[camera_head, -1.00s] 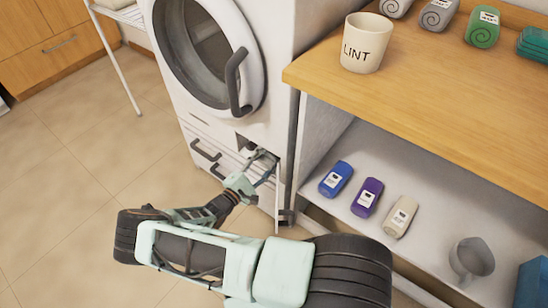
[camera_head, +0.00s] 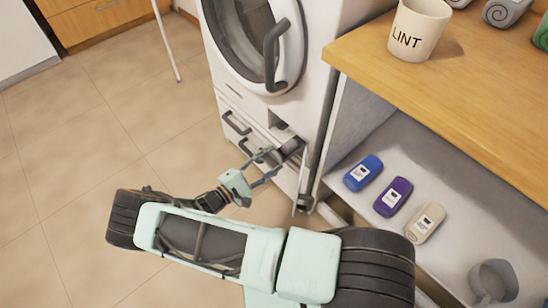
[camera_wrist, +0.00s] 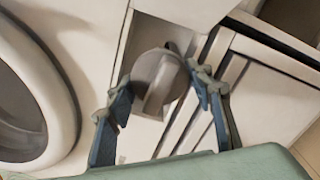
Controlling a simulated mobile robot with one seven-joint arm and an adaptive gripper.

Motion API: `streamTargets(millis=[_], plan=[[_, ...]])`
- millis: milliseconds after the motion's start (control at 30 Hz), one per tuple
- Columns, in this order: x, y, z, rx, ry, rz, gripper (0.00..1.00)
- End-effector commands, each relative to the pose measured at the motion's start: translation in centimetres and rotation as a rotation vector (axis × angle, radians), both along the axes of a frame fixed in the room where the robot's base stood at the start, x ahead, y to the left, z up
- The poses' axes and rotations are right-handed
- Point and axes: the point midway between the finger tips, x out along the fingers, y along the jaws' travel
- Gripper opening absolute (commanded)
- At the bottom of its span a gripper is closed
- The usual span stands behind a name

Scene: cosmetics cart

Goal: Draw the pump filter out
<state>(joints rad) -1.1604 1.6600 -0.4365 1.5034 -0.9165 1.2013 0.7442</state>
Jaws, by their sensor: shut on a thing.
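The white washing machine (camera_head: 318,60) has a small dark opening (camera_head: 281,127) low on its front, right of the drawer handles. The pump filter (camera_head: 291,148), a grey round piece, shows at this opening. In the wrist view the filter (camera_wrist: 158,80) is a grey disc with a raised grip bar. My gripper (camera_head: 272,157) is at the opening, its fingers shut on the filter from both sides. In the wrist view my gripper's blue-grey fingers (camera_wrist: 163,87) flank the knob. How much of the filter is still inside the opening is hidden.
The round door with its dark handle (camera_head: 270,58) is above the opening. Right stands a wooden-topped cart (camera_head: 450,95) with a LINT cup (camera_head: 418,30). Blue (camera_head: 363,173), purple (camera_head: 393,196) and beige (camera_head: 425,222) bottles lie on its lower shelf. Open tiled floor (camera_head: 80,170) lies left.

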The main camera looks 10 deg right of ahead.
Motion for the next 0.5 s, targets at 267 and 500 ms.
streamTargets(millis=[267, 500], plan=[[0.17, 0.11, 0.04, 0.002, -0.001, 0.004, 0.60], [0.03, 0.14, 0.01, 0.001, -0.001, 0.002, 0.60]])
